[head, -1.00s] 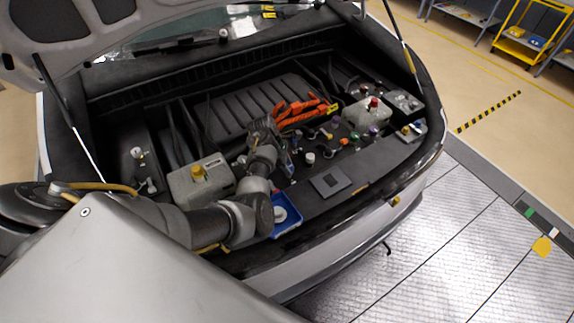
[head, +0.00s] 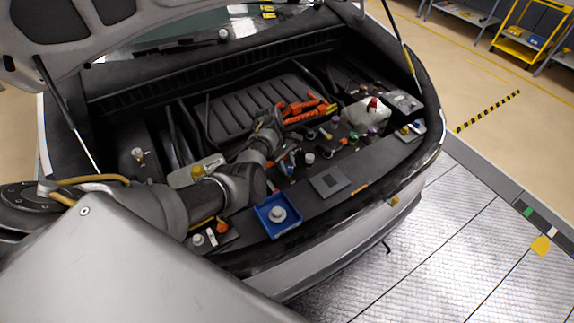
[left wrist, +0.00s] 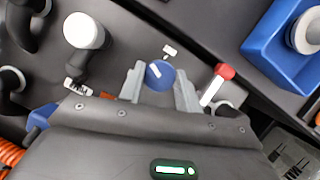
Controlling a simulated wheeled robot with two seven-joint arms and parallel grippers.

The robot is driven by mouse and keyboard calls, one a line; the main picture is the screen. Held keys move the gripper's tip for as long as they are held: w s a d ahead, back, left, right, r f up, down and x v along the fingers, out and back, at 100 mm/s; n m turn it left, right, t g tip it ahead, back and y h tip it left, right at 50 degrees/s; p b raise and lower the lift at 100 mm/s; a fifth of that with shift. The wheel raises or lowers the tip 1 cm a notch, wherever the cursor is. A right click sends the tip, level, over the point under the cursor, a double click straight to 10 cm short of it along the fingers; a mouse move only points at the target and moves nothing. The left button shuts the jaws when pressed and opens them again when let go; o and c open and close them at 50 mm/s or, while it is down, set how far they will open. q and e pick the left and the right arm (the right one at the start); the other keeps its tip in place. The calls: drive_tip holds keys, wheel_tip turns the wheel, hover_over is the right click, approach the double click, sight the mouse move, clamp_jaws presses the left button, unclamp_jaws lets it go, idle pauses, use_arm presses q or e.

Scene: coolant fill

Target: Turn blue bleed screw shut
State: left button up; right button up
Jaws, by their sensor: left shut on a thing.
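The blue bleed screw (left wrist: 160,74) has a round head with a white mark across it. It shows in the left wrist view, with a small white tag just beyond it. My left gripper (left wrist: 158,84) has one finger on each side of the screw head and is shut on it. In the head view my left arm reaches over the engine bay from the left, and its hand partly hides the area around the screw. My right gripper is in neither view.
A red-capped white stem (left wrist: 217,84) stands close to the right finger. A white-capped black fitting (left wrist: 84,31) is on the other side. A blue tray (head: 263,229) lies near the bay's front edge. Orange cables (head: 300,109) run behind the hand.

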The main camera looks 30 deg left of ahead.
use_arm(q)
drive_tip(key=m+g+b, duration=0.1)
drive_tip(key=m, duration=0.2)
drive_tip(key=shift+w+m+y, duration=0.15)
drive_tip(key=shift+m+y, duration=0.25)
drive_tip(key=m+g+b, duration=0.1)
drive_tip(key=m, duration=0.2)
drive_tip(key=shift+w+m+y, duration=0.1)
drive_tip(key=shift+m+y, duration=0.2)
drive_tip(key=shift+y, duration=0.1)
drive_tip(key=m+g+y+b, duration=0.1)
drive_tip(key=m, duration=0.2)
drive_tip(key=shift+b, duration=0.3)
drive_tip(key=shift+w+d+r+m+y, duration=0.1)
drive_tip(key=shift+m+y, duration=0.1)
drive_tip(key=shift+m, duration=0.4)
drive_tip(key=shift+d+m+y, duration=0.1)
drive_tip(key=shift+m+y, duration=0.1)
drive_tip(key=shift+m, duration=0.4)
drive_tip(key=o, duration=1)
drive_tip(key=shift+c, duration=0.2)
drive_tip(key=v, duration=1)
drive_tip(key=shift+w+r+b, duration=0.3)
drive_tip(key=shift+w+b, duration=0.05)
drive_tip(key=shift+b, duration=0.1)
